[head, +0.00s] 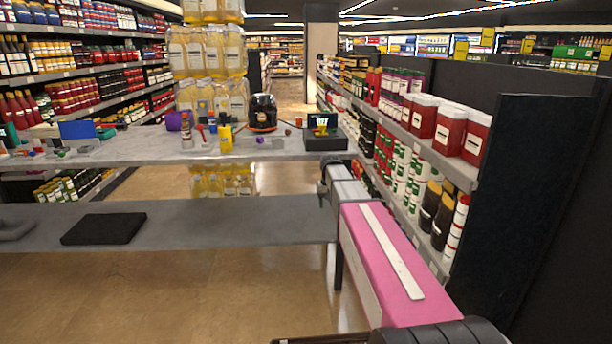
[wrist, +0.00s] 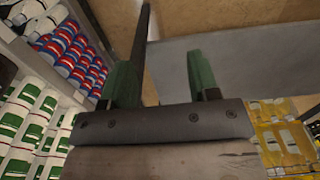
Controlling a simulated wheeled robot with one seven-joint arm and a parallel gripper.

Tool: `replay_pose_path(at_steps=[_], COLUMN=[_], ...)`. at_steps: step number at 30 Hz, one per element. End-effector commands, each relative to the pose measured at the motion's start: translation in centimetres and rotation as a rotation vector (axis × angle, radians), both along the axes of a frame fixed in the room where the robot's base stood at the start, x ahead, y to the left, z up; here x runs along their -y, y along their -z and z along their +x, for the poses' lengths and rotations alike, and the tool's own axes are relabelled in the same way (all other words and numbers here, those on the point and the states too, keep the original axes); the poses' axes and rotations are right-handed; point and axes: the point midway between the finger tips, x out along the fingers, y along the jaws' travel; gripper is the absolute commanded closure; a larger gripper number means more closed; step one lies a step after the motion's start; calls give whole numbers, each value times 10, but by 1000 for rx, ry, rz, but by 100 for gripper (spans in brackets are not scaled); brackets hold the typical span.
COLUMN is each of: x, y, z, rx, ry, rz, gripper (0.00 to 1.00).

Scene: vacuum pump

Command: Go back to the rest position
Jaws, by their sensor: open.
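My gripper (head: 324,188) is at the far end of my pink and white arm in the head view, beside the right end of the grey tables. In the wrist view its two green fingers (wrist: 163,78) stand apart with nothing held between them. A grey tabletop (wrist: 240,55) lies beyond the fingers there, and a dark post shows behind the left one. The exact gap between fingers and table cannot be told.
The near grey table (head: 220,217) bears a flat black pad (head: 104,228). The far table (head: 160,148) bears a black appliance (head: 263,112), bottles and a small device (head: 325,132). A stocked shelf (head: 440,165) stands close right of my arm. Floor in front is clear.

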Motion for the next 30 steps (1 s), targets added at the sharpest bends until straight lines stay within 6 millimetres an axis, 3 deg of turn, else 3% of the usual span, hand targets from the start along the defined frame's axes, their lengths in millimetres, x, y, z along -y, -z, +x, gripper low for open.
replay_pose_path(at_steps=[1,9,12,15,20,30], x=[0,0,0,0,0,0], y=[15,89,104,114,122,123], z=[-33,-178,-222,-252,-274,-274], rx=[-4,-4,-2,1,3,4], ry=[0,0,0,0,0,0], rz=[0,0,0,0,0,0], gripper=[45,45,45,45,45,45])
